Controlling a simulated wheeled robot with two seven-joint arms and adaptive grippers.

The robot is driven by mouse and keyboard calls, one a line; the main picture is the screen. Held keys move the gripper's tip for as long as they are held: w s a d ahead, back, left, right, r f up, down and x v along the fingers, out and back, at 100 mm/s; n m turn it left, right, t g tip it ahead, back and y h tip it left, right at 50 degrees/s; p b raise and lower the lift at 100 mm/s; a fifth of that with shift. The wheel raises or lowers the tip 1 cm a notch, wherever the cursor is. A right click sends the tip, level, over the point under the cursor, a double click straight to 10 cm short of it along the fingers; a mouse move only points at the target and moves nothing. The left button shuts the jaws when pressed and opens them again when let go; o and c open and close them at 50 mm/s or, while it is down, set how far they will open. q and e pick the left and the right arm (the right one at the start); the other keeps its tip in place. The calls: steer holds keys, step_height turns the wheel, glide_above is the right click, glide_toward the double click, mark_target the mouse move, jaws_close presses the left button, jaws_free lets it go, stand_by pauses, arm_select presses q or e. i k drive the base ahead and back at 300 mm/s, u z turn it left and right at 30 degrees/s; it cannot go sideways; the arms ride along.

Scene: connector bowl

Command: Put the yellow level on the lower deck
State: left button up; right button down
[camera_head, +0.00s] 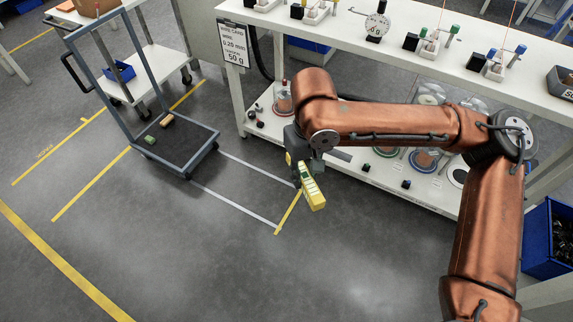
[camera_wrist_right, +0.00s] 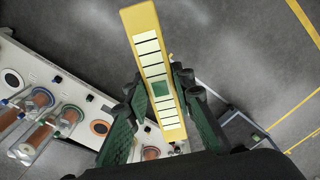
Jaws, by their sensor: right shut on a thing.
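The yellow level (camera_head: 313,192) is a long bar with a row of pale panels along one side. It is held in the air in front of the bench. My right gripper (camera_head: 302,172) is shut on it. In the wrist view the level (camera_wrist_right: 150,45) runs between the two green-padded fingers of the right gripper (camera_wrist_right: 160,95), with a green square near the grip. The platform trolley's low dark deck (camera_head: 187,148) is left of the gripper, near the floor. The white cart's lower deck (camera_head: 152,72) is farther back. My left gripper is not in view.
A green item (camera_head: 149,139) and an orange block (camera_head: 167,120) lie on the dark deck. The trolley's grey frame handle (camera_head: 93,68) rises at its far left side. A blue bin (camera_head: 118,72) sits on the white cart. Open floor lies in front.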

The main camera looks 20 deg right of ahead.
mark_target(335, 153)
steer(key=u, duration=0.6)
steer(key=i, duration=1.45)
steer(key=z, duration=1.15)
steer(key=i, duration=0.7)
steer(key=z, duration=0.75)
steer(key=i, duration=1)
